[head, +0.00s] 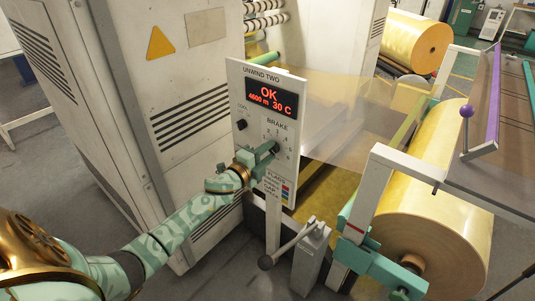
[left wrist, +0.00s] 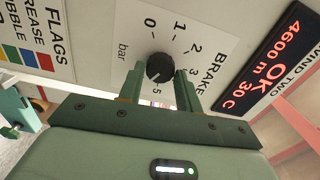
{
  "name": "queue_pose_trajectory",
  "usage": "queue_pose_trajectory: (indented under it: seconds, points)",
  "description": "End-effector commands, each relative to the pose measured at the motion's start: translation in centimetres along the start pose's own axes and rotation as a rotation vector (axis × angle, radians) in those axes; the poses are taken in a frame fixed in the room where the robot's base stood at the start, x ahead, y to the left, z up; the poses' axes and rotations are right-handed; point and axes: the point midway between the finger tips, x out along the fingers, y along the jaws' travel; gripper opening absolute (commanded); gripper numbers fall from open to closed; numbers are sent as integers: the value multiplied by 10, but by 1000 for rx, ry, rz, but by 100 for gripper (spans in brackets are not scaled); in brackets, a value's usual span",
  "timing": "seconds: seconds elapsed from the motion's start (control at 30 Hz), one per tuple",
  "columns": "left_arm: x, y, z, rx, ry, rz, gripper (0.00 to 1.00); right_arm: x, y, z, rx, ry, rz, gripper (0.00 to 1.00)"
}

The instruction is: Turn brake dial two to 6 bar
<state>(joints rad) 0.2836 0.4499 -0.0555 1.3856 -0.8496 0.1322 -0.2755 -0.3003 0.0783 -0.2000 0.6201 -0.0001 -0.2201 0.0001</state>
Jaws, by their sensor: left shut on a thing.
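The UNWIND TWO panel (head: 268,130) is a white upright plate with a red-lit display reading OK, 4600 m, 30 C. Its brake dial (left wrist: 160,68) is a small round black knob inside a printed scale in bar. In the left wrist view the 0, 1, 2, 3 and 5 show; other numbers are hidden by the fingers. A small pale mark sits on the knob's edge toward the 5, but its exact reading is unclear. My left gripper (head: 270,150) is shut on the knob, with one green finger on each side (left wrist: 159,82). My right gripper is not in view.
A smaller black knob (head: 241,124) is left of the BRAKE scale. A crank lever (head: 290,246) stands below the panel. A large yellow film roll (head: 440,210) is to the right. A white cabinet (head: 165,95) stands close behind my left arm.

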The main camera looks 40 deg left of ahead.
Motion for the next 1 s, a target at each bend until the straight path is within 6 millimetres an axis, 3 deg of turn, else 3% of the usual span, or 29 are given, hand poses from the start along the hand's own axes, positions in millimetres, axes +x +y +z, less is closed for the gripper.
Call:
queue_pose_trajectory:
  seconds: [0.43, 0.47, 0.5, 0.53, 0.83, 1.0]
  points:
    - [-1, 3, 0, 12, 0, 5, 12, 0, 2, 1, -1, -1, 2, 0]
    - [-1, 3, 0, 12, 0, 5, 40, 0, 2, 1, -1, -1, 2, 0]
    - [-1, 3, 0, 12, 0, 5, 51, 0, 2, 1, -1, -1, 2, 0]
    - [-1, 3, 0, 12, 0, 5, 56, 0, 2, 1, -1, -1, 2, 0]
    - [-2, 1, 0, 11, 0, 2, 56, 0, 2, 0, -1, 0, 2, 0]
    - [-23, 0, 0, 10, 0, 3, 56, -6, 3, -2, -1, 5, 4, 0]
